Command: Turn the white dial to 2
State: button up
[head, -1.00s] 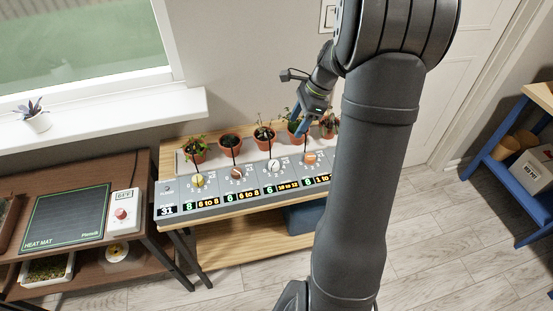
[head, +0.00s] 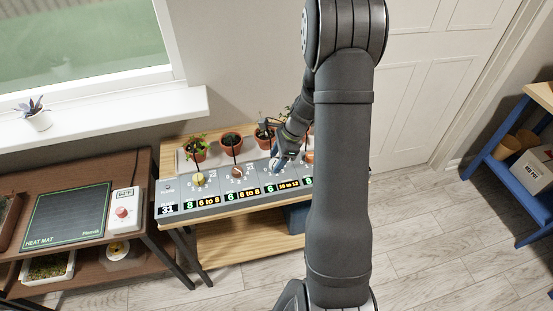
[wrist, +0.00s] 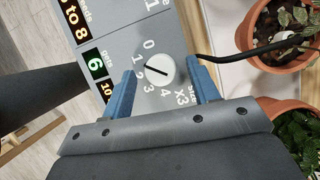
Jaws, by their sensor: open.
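The white dial (wrist: 159,71) shows in the wrist view on a grey panel, with the numerals 0 to 4 around its side. Its black pointer line lies toward the 1 and 2 side, seemingly closer to 1. My gripper (wrist: 160,69) is open, with one blue finger on each side of the dial. Visible gaps separate the fingers from the dial; contact cannot be told. In the head view my gripper (head: 279,162) is down at the white dial's place and covers most of it.
A yellow dial (head: 198,180) and a brown dial (head: 237,172) stand left on the same panel (head: 215,190). Potted seedlings (head: 231,143) stand behind, and a dark tube runs close to my gripper in the wrist view. A heat mat (head: 66,217) lies on the left table.

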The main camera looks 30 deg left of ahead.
jog(key=shift+f, duration=0.25)
jog(key=c, duration=1)
jog(key=shift+o, duration=0.2)
jog(key=shift+a+n, duration=0.1)
jog(key=shift+n, duration=0.2)
jog(key=n+g+h, duration=0.1)
jog(key=n, duration=0.3)
jog(key=shift+a, duration=0.1)
jog(key=shift+n+g+h, duration=0.3)
jog(key=shift+n+h, duration=0.4)
jog(key=shift+n, duration=0.8)
